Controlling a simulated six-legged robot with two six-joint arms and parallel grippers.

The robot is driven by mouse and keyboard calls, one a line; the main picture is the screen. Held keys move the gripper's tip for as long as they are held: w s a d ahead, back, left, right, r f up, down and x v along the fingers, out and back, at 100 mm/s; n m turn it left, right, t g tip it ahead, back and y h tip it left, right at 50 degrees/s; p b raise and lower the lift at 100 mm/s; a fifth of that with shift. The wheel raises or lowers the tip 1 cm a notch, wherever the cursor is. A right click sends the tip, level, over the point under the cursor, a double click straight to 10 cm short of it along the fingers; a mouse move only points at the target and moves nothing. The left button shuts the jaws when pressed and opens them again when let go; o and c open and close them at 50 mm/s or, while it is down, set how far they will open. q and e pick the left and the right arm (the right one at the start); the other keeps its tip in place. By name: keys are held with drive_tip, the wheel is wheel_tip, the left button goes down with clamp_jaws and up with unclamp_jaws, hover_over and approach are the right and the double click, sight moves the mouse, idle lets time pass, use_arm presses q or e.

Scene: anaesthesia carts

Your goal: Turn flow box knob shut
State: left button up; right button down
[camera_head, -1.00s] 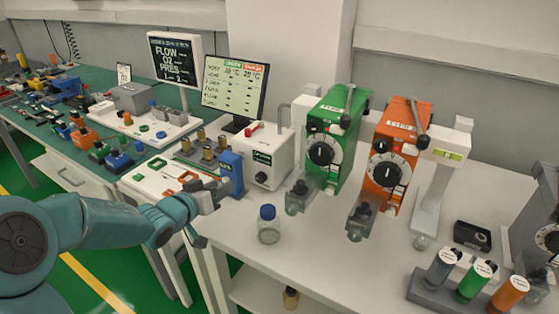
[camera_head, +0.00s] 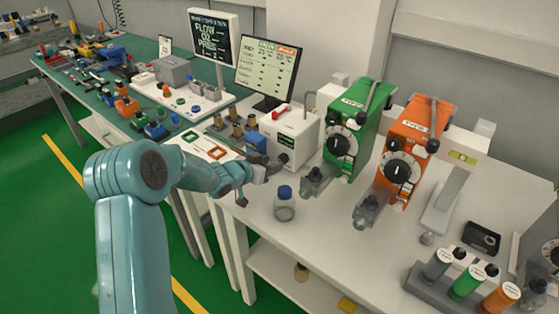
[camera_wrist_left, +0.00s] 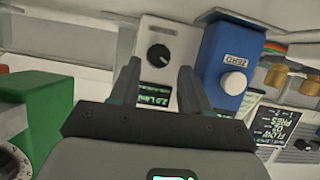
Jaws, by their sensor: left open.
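The flow box (camera_head: 307,140) is a white box with a red lever on top and a dark green label on its front. Its black round knob (camera_head: 284,158) sits below the label. In the left wrist view the knob (camera_wrist_left: 159,53) has a white pointer line and lies just beyond the fingertips, between them. My left gripper (camera_head: 266,172) is open in front of the box; it also shows in the left wrist view (camera_wrist_left: 159,72). The fingers look apart from the knob, though contact is hard to judge. My right gripper is not in view.
A blue ZERO box (camera_wrist_left: 230,65) with a white button stands close beside the flow box. A blue-capped jar (camera_head: 285,205) stands near the gripper at the table's front. Green (camera_head: 358,120) and orange (camera_head: 412,150) vaporizers stand to the right.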

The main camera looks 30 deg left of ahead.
sight(281, 160)
use_arm(q)
drive_tip(key=x, duration=0.4)
drive_tip(key=shift+w+d, duration=0.15)
drive_tip(key=shift+w, duration=0.05)
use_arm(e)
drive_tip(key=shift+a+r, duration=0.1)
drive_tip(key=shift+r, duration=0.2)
